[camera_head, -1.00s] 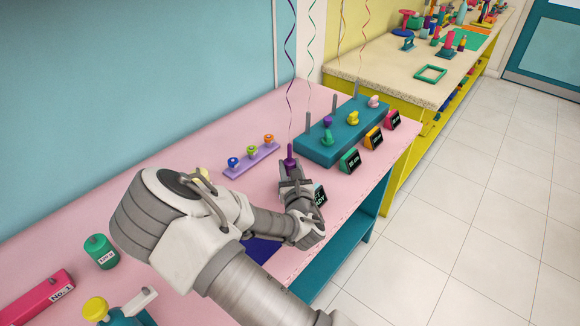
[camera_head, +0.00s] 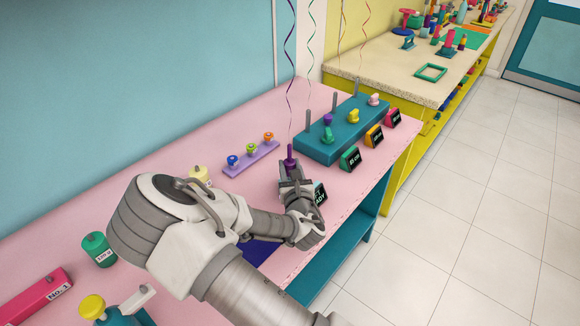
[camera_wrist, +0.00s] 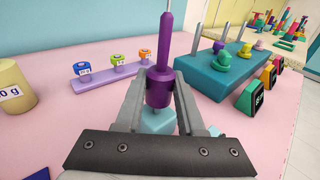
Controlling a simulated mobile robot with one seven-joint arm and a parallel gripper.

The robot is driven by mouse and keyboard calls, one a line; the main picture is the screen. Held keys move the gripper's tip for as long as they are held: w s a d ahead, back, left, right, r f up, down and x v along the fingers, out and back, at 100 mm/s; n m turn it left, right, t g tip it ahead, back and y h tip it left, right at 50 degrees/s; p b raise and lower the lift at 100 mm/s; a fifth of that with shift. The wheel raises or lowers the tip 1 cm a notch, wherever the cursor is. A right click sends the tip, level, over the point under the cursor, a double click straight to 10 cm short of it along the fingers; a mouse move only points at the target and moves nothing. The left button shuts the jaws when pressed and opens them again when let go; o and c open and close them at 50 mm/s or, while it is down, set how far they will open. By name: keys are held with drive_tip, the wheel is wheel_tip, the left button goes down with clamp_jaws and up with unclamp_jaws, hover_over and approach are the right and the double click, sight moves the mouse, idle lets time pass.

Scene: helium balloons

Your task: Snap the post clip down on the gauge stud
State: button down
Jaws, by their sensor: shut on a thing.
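A purple clip (camera_head: 290,159) with a thin post on top stands upright in my gripper (camera_head: 292,182), tied to a purple ribbon that rises out of view. In the wrist view my gripper (camera_wrist: 157,95) is shut around the lower body of the purple clip (camera_wrist: 161,72). A pale blue block (camera_wrist: 158,121) lies directly below the clip's lower end. I cannot tell whether the clip touches it, and no stud is clearly visible there. A small dark display (camera_head: 319,193) stands just right of my gripper, partly hidden.
A teal block (camera_head: 330,147) with grey posts and coloured clips stands to the right, with small displays before it. A lilac rack (camera_head: 251,158) with several coloured pieces is behind left. A pale yellow cylinder (camera_wrist: 11,87) is at the left. Pink tabletop between them is clear.

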drive_tip(key=shift+f+b, duration=0.75)
drive_tip(key=shift+f, duration=0.2)
drive_tip(key=shift+c, duration=2.2)
unclamp_jaws()
drive_tip(key=shift+v, duration=4.05)
